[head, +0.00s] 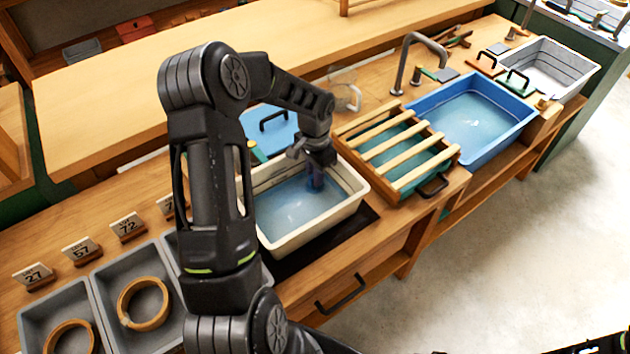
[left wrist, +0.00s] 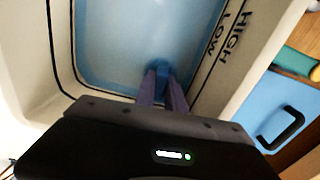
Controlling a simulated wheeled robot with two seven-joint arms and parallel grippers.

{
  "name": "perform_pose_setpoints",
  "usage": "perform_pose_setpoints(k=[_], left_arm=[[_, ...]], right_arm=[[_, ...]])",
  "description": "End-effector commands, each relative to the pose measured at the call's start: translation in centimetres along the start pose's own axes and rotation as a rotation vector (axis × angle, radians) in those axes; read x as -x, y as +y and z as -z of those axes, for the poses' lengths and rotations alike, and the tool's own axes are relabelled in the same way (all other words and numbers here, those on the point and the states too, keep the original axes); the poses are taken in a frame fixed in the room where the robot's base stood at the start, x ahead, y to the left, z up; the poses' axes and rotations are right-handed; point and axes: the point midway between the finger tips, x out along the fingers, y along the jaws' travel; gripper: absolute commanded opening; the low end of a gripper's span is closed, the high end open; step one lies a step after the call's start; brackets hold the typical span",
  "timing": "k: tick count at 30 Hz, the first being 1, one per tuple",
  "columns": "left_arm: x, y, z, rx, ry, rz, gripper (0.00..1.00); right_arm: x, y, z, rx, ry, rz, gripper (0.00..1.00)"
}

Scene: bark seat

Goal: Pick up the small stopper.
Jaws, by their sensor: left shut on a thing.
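The cream basin (head: 358,187) holds blue water and stands left of the slatted rack. My left gripper (head: 316,186) reaches down into its water near the back right side. In the left wrist view, the left gripper (left wrist: 160,78) has its two fingers close together in the water, with HIGH and LOW marks on the basin wall (left wrist: 235,60) beside them. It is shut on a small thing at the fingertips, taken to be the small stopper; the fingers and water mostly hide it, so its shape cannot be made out.
A slatted wooden rack (head: 392,139) stands right of the basin, then a blue tub (head: 515,128) of water and a grey tub (head: 580,87). A blue lid (head: 262,141) with a black handle lies behind the basin. Grey trays (head: 103,292) with rings are at left.

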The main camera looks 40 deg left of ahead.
Motion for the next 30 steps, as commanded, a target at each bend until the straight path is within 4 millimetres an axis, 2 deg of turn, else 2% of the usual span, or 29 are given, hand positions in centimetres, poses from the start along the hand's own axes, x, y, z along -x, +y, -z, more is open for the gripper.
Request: perform_pose_setpoints(k=[10,14,17,27,30], left_arm=[[0.1,0.0,0.0,0.000,0.001,0.000,0.00],[0.8,-0.1,0.1,0.000,0.003,0.002,0.00],[2.1,-0.1,0.1,0.000,0.004,0.003,0.00],[8.4,-0.1,0.1,0.000,0.004,0.003,0.00],[9.5,0.0,0.1,-0.001,0.002,0.001,0.00]], right_arm=[[0.0,0.0,0.0,0.000,0.000,0.000,0.69],[-0.2,0.1,0.0,0.000,0.000,0.000,0.69],[-0.4,0.1,0.0,0.001,0.001,0.001,0.69],[-1.3,0.4,0.1,0.003,0.004,0.004,0.69],[-1.3,0.4,0.2,0.003,0.004,0.005,0.69]])
